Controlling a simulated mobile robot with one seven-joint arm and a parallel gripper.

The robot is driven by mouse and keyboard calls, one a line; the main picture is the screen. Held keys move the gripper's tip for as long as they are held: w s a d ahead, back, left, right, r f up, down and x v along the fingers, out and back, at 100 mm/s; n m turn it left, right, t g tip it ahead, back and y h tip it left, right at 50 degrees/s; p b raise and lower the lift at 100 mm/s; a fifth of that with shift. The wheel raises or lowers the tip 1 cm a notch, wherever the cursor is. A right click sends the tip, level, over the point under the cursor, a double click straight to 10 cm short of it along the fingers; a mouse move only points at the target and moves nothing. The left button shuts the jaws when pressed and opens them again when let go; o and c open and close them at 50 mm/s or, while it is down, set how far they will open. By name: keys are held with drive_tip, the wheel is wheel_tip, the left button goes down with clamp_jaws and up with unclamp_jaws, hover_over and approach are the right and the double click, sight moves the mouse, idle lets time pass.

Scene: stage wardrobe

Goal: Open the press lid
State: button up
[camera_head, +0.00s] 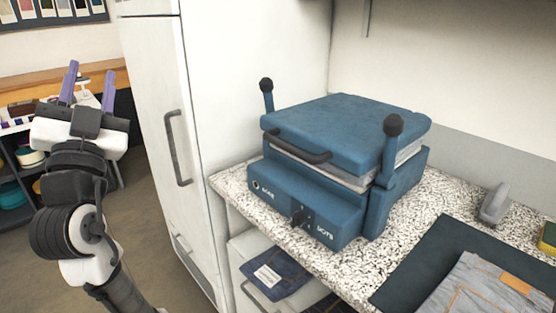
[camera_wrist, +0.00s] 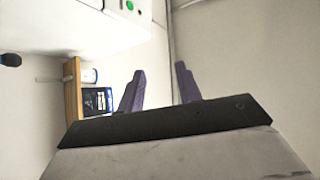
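The blue press (camera_head: 330,165) stands on the speckled counter, with its lid (camera_head: 345,130) down over a pale layer. A dark bar handle (camera_head: 297,147) runs along the lid's front edge. Two posts with black knobs rise at its sides, one at the left (camera_head: 266,86) and one at the right (camera_head: 393,125). My gripper (camera_head: 90,88) is far to the left of the press, raised and empty, with its two purple fingers apart. The fingers also show apart in the wrist view (camera_wrist: 158,90), with nothing between them. The press is not recognisable in the wrist view.
A tall white cabinet (camera_head: 165,130) with a dark handle stands between my gripper and the press. Right of the press are a grey tool (camera_head: 496,204), a dark mat (camera_head: 425,260) and folded jeans (camera_head: 480,290).

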drive_tip(key=w+d+f+m+g+h+b, duration=0.2)
drive_tip(key=w+d+f+m+g+h, duration=0.35)
drive_tip(key=w+d+m+h, duration=0.45)
drive_tip(key=m+g+h+b, duration=0.2)
drive_tip(key=m+g+h, duration=0.4)
drive_tip(key=m+g, duration=0.45)
approach(283, 147)
drive_tip(key=shift+m+t, duration=0.7)
drive_tip(key=shift+m, duration=0.05)
drive_tip(key=x, duration=0.3)
drive_tip(key=p+x, duration=0.1)
drive_tip(key=x, duration=0.3)
drive_tip(key=p+x, duration=0.1)
drive_tip(key=x, duration=0.2)
drive_tip(key=shift+d+f, duration=0.4)
drive_tip(key=shift+f, duration=0.1)
clamp_jaws()
